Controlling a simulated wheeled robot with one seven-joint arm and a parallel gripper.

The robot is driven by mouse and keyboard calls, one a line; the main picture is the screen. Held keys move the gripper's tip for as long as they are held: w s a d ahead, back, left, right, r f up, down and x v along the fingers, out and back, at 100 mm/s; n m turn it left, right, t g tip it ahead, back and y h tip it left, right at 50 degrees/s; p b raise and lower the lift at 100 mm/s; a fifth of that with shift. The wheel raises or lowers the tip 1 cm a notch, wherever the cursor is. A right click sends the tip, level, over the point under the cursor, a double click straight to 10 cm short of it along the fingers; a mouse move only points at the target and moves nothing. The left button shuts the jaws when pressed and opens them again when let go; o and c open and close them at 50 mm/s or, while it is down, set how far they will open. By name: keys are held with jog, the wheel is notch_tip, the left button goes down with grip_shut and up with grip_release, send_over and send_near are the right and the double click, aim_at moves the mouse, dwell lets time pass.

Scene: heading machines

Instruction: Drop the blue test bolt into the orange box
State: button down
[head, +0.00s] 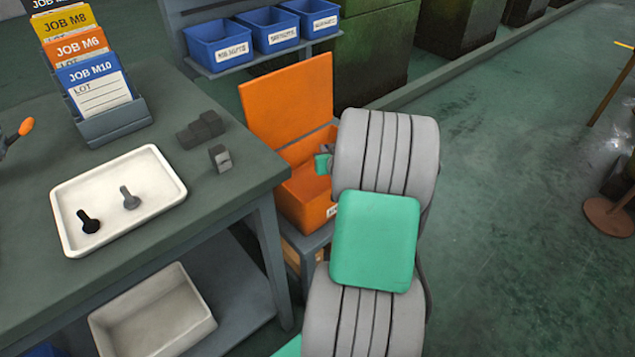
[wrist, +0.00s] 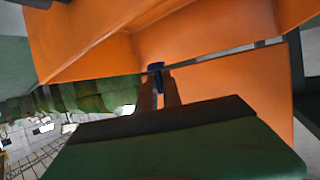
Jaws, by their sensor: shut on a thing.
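The orange box (head: 309,205) stands open on a low grey stand beside the workbench, its lid raised at the back. My gripper (head: 325,162) is at the box's opening in the head view, mostly hidden behind my arm. In the wrist view my gripper (wrist: 160,90) is shut on the blue test bolt (wrist: 157,68), a small dark blue piece at the fingertips. Orange walls (wrist: 210,50) of the box fill the view behind the bolt. How deep the bolt is relative to the rim cannot be told.
A white tray (head: 160,205) with a black bolt (head: 88,222) and a grey bolt (head: 130,198) lies on the workbench (head: 225,190). Blue bins (head: 220,45) line a shelf behind. Job cards (head: 95,85) stand in a holder. Open floor (head: 510,220) lies right.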

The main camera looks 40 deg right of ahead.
jog(key=shift+f, duration=0.5)
jog(key=c, duration=1.4)
grip_release()
jog(key=shift+c, duration=0.2)
jog(key=p+v, duration=0.1)
jog(key=v, duration=0.6)
jog(key=shift+s+a, duration=0.25)
jog(key=shift+s, duration=0.05)
jog(key=shift+s+r, duration=0.1)
